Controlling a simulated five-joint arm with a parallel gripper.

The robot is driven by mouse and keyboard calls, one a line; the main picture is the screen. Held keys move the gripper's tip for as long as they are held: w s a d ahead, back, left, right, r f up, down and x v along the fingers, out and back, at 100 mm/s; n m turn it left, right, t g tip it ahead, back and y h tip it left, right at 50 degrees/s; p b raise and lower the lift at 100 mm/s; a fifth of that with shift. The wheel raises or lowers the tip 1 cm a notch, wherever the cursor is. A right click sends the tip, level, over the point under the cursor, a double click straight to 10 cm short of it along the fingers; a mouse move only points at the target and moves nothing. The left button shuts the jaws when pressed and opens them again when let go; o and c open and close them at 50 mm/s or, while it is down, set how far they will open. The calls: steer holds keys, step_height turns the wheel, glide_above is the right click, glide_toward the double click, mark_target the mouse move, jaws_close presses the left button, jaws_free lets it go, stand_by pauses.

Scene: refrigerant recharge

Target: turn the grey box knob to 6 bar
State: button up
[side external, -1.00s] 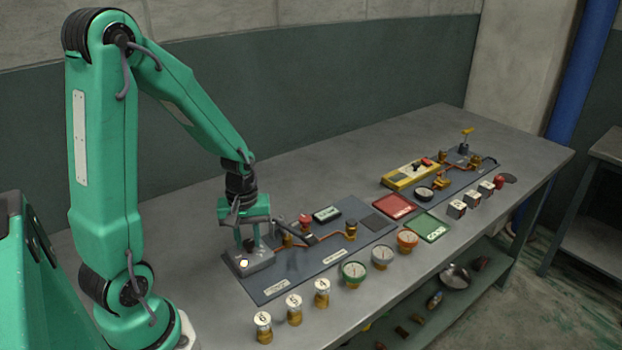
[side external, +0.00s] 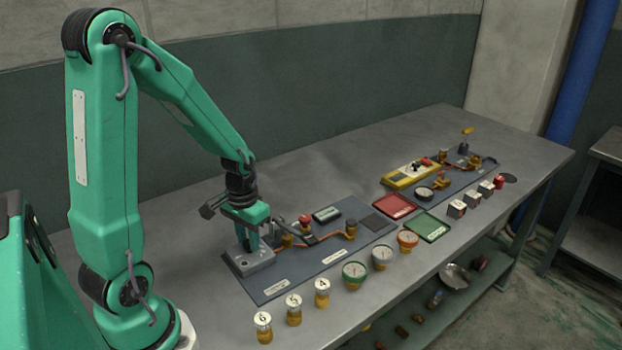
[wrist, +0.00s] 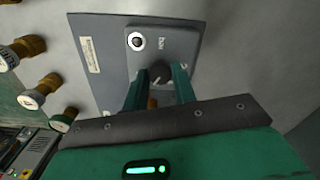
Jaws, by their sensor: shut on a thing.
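The grey box (side external: 254,265) sits at the near left end of a dark panel (side external: 290,285), below my gripper (side external: 251,246). In the wrist view the grey box (wrist: 180,42) carries a dark round knob (wrist: 158,69) and a round white-ringed spot (wrist: 136,41). My gripper (wrist: 158,84) points down at the box and is shut on the knob, with one green finger on each side. A pale pointer mark shows on the knob. Small lettering beside the knob is too blurred to read. In the side view the fingers hide the knob.
Several numbered brass-based cylinders (side external: 294,310) and gauges (side external: 354,274) line the front of the bench. A red tray (side external: 395,206) and a green tray (side external: 428,227) lie beyond the panel. Copper pipes and a red-topped valve (side external: 305,223) stand just right of my gripper.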

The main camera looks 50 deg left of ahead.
mark_target(248, 242)
stand_by(0.3)
steer(key=o, duration=1)
steer(key=shift+r, duration=0.15)
steer(key=shift+r, duration=3.8)
